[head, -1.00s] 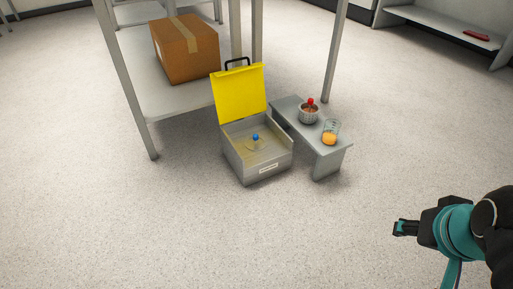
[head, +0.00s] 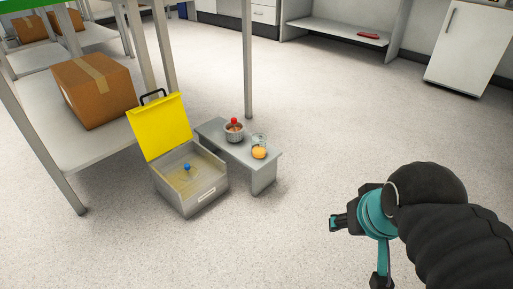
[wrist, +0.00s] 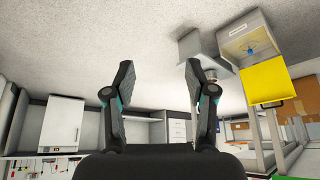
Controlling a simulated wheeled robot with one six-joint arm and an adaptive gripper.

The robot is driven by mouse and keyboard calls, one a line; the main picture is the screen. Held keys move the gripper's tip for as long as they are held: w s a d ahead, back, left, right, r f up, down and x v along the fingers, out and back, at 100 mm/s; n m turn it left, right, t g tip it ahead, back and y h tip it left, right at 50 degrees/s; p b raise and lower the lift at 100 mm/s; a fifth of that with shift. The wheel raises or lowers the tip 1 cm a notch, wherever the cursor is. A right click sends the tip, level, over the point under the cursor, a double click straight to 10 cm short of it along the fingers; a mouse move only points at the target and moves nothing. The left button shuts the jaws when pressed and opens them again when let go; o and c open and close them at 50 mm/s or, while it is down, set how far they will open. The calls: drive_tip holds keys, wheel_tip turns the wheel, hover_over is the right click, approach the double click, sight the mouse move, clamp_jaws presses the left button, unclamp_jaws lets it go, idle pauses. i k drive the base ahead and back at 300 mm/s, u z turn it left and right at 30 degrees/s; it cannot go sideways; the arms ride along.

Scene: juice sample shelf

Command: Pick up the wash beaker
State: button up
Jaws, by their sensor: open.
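A clear glass beaker (head: 259,139), which looks like the wash beaker, stands on a low grey bench (head: 265,172). An orange round thing (head: 259,153) is at its front; whether it is inside or before the beaker I cannot tell. A metal cup (head: 234,135) with a red-topped item (head: 234,122) stands to its left. My gripper (head: 333,222) is in the air to the right of the bench, well apart from the beaker. The wrist view shows my gripper (wrist: 158,75) open and empty, with the bench (wrist: 190,47) beyond it; the beaker is not clear there.
A grey box (head: 190,197) with a raised yellow lid (head: 160,125) stands left of the bench and holds a blue-topped item (head: 187,167). A shelf rack with a cardboard box (head: 95,92) is farther left. The floor (head: 340,120) right of the bench is clear.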

sight(259, 140)
drive_tip(key=u, duration=0.5)
drive_tip(key=k, duration=0.65)
drive_tip(key=u, duration=0.85)
drive_tip(key=i, duration=1.45)
drive_tip(key=z, duration=0.8)
drive_tip(key=i, duration=0.25)
drive_tip(key=z, duration=0.15)
